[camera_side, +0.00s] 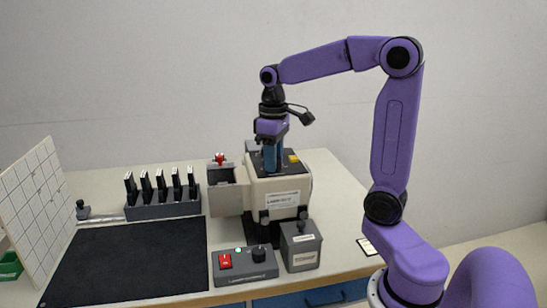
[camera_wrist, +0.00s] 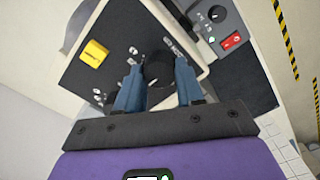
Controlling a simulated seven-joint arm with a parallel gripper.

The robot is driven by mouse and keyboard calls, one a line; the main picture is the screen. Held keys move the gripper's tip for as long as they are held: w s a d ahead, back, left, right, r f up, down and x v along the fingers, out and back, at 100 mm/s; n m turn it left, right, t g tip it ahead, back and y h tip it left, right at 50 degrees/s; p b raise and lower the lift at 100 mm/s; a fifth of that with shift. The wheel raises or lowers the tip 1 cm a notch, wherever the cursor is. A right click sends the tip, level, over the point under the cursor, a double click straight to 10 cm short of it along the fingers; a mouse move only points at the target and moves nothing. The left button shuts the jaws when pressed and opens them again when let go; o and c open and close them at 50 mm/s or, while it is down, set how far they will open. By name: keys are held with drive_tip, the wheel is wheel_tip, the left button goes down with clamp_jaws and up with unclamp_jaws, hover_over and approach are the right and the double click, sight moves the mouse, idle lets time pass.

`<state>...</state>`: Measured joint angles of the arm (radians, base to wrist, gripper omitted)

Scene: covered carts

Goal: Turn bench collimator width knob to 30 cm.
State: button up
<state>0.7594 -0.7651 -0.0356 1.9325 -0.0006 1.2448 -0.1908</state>
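The bench collimator (camera_side: 275,192) is a cream box with a dark top panel in the side view. In the wrist view its dark panel (camera_wrist: 113,38) has a round black knob (camera_wrist: 158,68) with a white pointer line. Printed marks lie around the knob, but I cannot read the width scale or the setting. My gripper (camera_side: 271,168) points straight down onto the panel. In the wrist view the blue fingers of my gripper (camera_wrist: 159,80) stand on either side of the knob, very close to it. I cannot tell whether they press on it.
A yellow button (camera_wrist: 95,51) sits on the same panel. A grey control box (camera_side: 244,266) with a red switch and knob, and another grey box (camera_side: 301,247), stand in front. A rack (camera_side: 162,206) of dark plates and a black mat (camera_side: 130,262) lie left.

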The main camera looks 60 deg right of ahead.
drive_tip(key=shift+m, duration=2.5)
drive_tip(key=o, duration=1)
drive_tip(key=shift+o, duration=0.2)
drive_tip(key=shift+r, duration=0.1)
wheel_tip(320, 180, up, 17)
drive_tip(key=shift+r, duration=0.15)
